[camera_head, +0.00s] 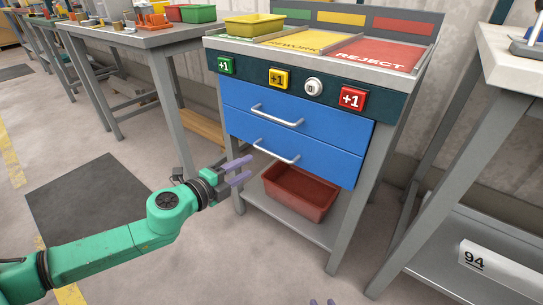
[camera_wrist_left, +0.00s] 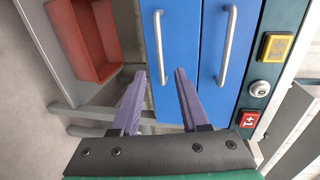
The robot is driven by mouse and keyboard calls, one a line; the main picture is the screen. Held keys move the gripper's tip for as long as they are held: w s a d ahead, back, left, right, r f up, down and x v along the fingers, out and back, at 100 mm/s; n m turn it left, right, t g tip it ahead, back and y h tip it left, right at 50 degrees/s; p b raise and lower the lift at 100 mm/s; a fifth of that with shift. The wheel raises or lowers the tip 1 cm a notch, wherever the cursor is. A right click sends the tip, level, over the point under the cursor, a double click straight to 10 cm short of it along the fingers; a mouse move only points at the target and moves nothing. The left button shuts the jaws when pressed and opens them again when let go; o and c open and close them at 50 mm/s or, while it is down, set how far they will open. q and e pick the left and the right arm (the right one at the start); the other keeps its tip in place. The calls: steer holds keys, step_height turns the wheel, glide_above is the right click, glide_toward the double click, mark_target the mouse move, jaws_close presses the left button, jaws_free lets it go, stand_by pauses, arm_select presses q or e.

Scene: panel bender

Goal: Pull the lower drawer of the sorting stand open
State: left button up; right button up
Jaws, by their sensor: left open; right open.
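The sorting stand (camera_head: 290,92) has two blue drawers, both flush with the front. The lower drawer (camera_head: 325,163) has a pale bar handle (camera_head: 276,153); the upper drawer (camera_head: 325,124) has a similar one. My left gripper (camera_head: 246,169) is open and empty, with purple fingers pointing at the stand just left of and below the lower handle. In the left wrist view the picture is turned: the lower handle (camera_wrist_left: 160,47) lies just beyond and between the open fingertips (camera_wrist_left: 160,74), apart from them. Only the fingertips of my right gripper (camera_head: 322,302) show at the bottom edge, open.
A red bin (camera_head: 300,192) sits on the stand's lower shelf, under the drawers. Buttons and a round knob (camera_head: 313,87) line the panel above. A yellow tray (camera_head: 254,25) rests on top. Tables stand left and right; floor in front is clear.

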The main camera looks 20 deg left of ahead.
mark_target(270, 152)
arm_select(q)
steer(key=x, duration=0.3)
steer(key=p+x, duration=0.1)
steer(key=x, duration=0.2)
steer(key=shift+r+p, duration=0.25)
steer(key=shift+p, duration=0.05)
steer(key=x, duration=0.6)
steer(key=shift+f, duration=0.25)
steer(key=shift+a, duration=0.1)
jaws_close()
stand_by(0.4)
